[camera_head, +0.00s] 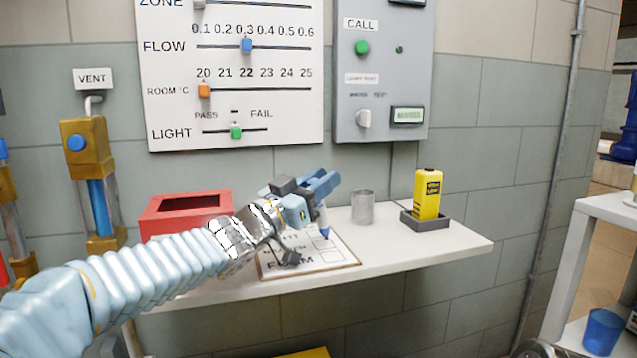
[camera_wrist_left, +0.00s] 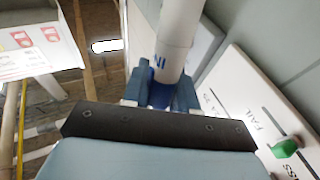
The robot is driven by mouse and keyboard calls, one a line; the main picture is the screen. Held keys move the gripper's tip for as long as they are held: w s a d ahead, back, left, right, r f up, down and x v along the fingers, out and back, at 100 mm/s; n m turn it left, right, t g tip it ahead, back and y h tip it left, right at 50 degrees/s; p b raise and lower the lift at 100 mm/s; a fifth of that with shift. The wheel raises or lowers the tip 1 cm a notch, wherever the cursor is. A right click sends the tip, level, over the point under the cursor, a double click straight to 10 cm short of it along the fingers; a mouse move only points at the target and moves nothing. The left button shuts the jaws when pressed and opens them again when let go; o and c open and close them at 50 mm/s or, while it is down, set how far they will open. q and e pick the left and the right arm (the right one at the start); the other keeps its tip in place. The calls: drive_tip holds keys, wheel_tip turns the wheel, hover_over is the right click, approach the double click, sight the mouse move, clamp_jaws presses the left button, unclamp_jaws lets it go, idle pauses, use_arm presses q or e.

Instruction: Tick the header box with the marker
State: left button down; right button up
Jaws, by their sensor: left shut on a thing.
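My left gripper (camera_head: 322,188) reaches over the shelf and is shut on the marker (camera_head: 324,226). In the head view the marker points down, with its blue tip end just over the form board and the rest mostly hidden by the fingers. In the left wrist view the marker (camera_wrist_left: 178,38) shows as a white barrel with blue by the fingers (camera_wrist_left: 160,92). The form board (camera_head: 338,256) lies flat on the shelf, with printed text and small boxes. My gripper and arm cover part of it. I cannot tell whether the tip touches the board. My right gripper is out of view.
A red open box (camera_head: 160,222) stands left on the white shelf (camera_head: 455,243). A slider panel (camera_head: 290,120) and a grey call panel (camera_head: 385,75) hang behind.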

use_arm(q)
drive_tip(key=shift+s+d+f, duration=0.1)
drive_tip(key=shift+s+d, duration=0.05)
drive_tip(key=shift+d, duration=0.2)
drive_tip(key=shift+a, duration=0.1)
drive_tip(key=shift+w+a+p, duration=0.3)
drive_tip(key=shift+a+p, duration=0.1)
drive_tip(key=shift+a, duration=0.1)
drive_tip(key=shift+w+a+p, duration=0.3)
drive_tip(key=shift+a+p, duration=0.05)
drive_tip(key=shift+a, duration=0.15)
drive_tip(key=shift+d+f, duration=0.1)
drive_tip(key=shift+d, duration=0.05)
drive_tip(key=shift+s+d+b, duration=0.3)
drive_tip(key=shift+d+b, duration=0.05)
drive_tip(key=shift+d, duration=0.3)
drive_tip(key=shift+s+a, duration=0.3)
drive_tip(key=shift+a, duration=0.15)
